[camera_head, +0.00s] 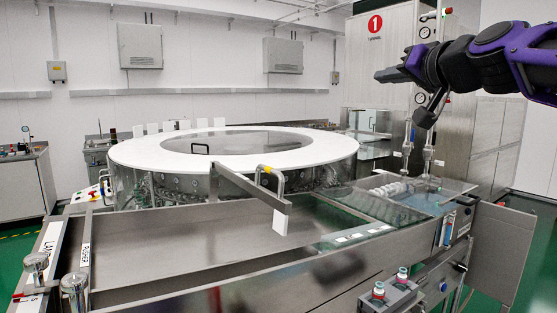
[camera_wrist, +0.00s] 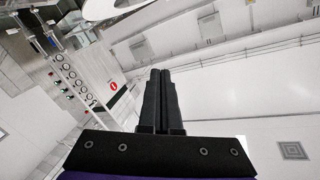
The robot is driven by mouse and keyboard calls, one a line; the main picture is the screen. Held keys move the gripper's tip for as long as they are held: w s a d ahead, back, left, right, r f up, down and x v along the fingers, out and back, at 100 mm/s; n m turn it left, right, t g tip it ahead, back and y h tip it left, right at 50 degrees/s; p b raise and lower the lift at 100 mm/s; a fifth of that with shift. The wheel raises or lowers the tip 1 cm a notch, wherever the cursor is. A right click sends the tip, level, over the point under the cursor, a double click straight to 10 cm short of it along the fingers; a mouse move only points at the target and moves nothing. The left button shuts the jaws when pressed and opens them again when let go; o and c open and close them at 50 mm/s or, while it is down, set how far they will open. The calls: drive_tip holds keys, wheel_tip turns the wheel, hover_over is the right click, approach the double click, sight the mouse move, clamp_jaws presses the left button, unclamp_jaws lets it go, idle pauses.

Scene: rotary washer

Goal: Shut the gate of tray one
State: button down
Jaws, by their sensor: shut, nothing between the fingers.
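A long steel bar (camera_head: 248,187) with an upright loop handle (camera_head: 270,178) slants across the tray (camera_head: 170,242) in front of the round washer; it looks like the gate, standing at an angle to the tray's sides. A small white plate (camera_head: 280,220) hangs at its near end. I cannot read a label saying which tray is number one. My gripper (camera_head: 380,76) is high at the upper right, well above and apart from the bar, pointing left. In the wrist view its two black fingers (camera_wrist: 160,73) are together and empty.
The round washer's white ring top (camera_head: 235,150) stands behind the tray. Glass vials (camera_head: 395,187) lie on the right-hand deck. A cabinet (camera_head: 380,55) with a red number 1 sign stands behind my arm. Knobs (camera_head: 75,285) rise at the front left. Air above the tray is clear.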

wheel_tip(320, 180, up, 22)
drive_tip(key=m+t+h, duration=0.2)
drive_tip(key=t+h, duration=0.1)
drive_tip(key=t, duration=0.3)
drive_tip(key=w+a+f+n+g+y, duration=0.1)
drive_tip(key=a+f+n+g+y, duration=0.4)
drive_tip(key=a+f+n+g, duration=0.65)
drive_tip(key=g+h+p, duration=0.2)
drive_tip(key=g+h, duration=0.1)
hover_over(273, 170)
drive_tip(key=f, duration=2.3)
drive_tip(key=shift+a+f, duration=0.1)
drive_tip(key=shift+a, duration=0.1)
wheel_tip(273, 170, down, 2)
drive_tip(key=shift+d+f, duration=0.1)
drive_tip(key=shift+f, duration=0.8)
drive_tip(key=shift+d, duration=0.1)
